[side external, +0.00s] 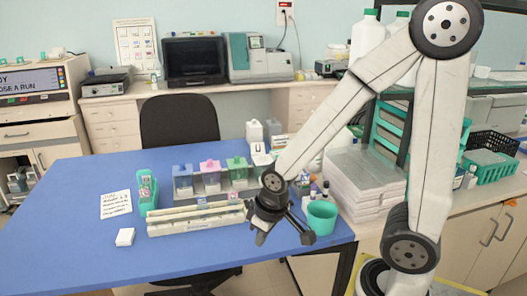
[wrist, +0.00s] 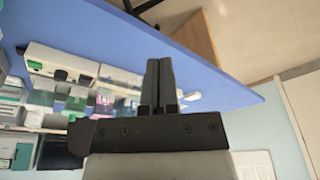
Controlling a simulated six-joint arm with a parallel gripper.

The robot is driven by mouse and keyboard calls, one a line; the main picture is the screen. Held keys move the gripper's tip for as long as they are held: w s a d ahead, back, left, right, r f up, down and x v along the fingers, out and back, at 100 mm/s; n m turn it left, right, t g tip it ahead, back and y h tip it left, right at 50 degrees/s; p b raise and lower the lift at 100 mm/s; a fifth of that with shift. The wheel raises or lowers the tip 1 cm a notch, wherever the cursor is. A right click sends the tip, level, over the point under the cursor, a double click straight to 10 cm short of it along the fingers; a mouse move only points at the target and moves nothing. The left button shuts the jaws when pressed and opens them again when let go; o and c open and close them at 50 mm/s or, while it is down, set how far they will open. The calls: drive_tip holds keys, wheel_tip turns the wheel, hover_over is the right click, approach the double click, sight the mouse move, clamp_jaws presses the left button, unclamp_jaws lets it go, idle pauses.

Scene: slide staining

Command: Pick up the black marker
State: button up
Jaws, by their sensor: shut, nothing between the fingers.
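I cannot make out a black marker for certain in either view. Small dark-capped items (side external: 313,190) stand behind the teal cup (side external: 322,215) at the table's right end, too small to identify. My gripper (side external: 262,237) points down over the front right of the blue table, to the right of the long white staining rack (side external: 190,224). In the wrist view, its two dark fingers (wrist: 159,62) lie together with nothing between them. My gripper and wrist hide part of the table around the rack's right end.
Staining jars with blue, pink and green lids (side external: 210,177) stand behind the rack. A green device (side external: 147,190), a paper sheet (side external: 116,203) and a small white block (side external: 125,237) are on the left. Stacked white trays (side external: 365,185) stand right. The table's front left is clear.

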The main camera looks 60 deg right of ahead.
drive_tip(key=o, duration=0.9)
drive_tip(key=shift+d, duration=0.1)
drive_tip(key=r+m+g+h, duration=0.1)
drive_tip(key=m+g+h, duration=0.15)
drive_tip(key=m, duration=1.55)
hover_over(325, 196)
drive_tip(key=shift+r+y, duration=0.15)
drive_tip(key=shift+y, duration=0.2)
drive_tip(key=shift+d+f, duration=0.15)
drive_tip(key=shift+f, duration=1.15)
drive_tip(key=shift+w+d+f, duration=0.1)
drive_tip(key=shift+d+f, duration=0.1)
drive_tip(key=shift+f, duration=1.1)
drive_tip(key=shift+d+f, duration=0.2)
drive_tip(key=shift+f, duration=1.1)
